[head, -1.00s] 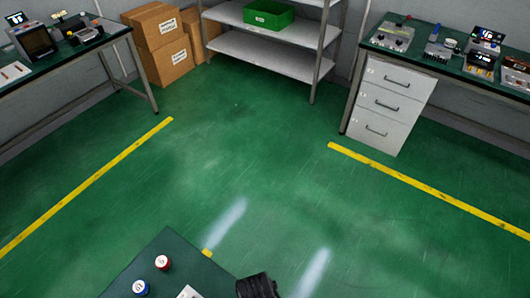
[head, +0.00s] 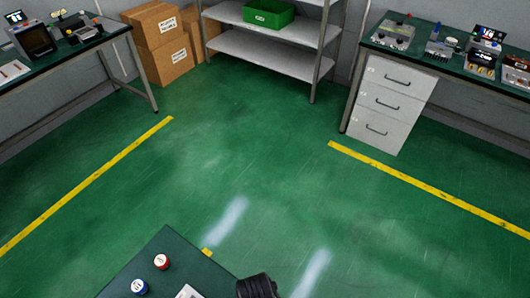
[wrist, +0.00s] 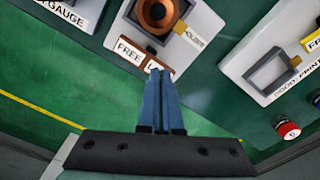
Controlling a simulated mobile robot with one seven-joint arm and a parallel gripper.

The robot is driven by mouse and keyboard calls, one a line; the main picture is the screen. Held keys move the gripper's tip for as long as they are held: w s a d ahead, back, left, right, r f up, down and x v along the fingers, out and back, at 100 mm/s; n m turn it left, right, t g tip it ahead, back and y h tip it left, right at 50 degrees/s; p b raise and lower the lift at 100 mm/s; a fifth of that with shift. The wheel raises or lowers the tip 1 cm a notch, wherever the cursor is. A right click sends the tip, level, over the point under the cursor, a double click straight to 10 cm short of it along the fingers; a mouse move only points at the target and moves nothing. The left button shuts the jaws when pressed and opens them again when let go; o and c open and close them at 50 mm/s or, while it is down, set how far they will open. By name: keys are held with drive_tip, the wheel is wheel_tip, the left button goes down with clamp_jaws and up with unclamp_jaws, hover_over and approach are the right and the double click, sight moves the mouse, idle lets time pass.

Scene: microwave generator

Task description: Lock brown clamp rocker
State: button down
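The brown clamp rocker (wrist: 138,60) shows in the wrist view as a small brown strip at the edge of a light grey panel. A label reading "FREE" is on its left, and a second label starting with "L" is partly hidden by my fingertips. My gripper (wrist: 159,73) has two blue fingers lying together with nothing visible between them. The tips are at the right part of the rocker; I cannot tell whether they touch it. A copper-coloured round part (wrist: 158,12) sits on the panel just beyond.
A gauge panel (wrist: 72,12) is at the upper left. In the head view, red (head: 161,261) and blue (head: 139,286) buttons stand on the near bench; the floor beyond is clear.

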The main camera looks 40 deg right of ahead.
drive_tip(key=shift+s+f, duration=0.1)
drive_tip(key=shift+f, duration=0.15)
drive_tip(key=shift+r, duration=0.15)
wheel_tip(320, 180, up, 7)
drive_tip(key=p, duration=0.7)
idle(0.5)
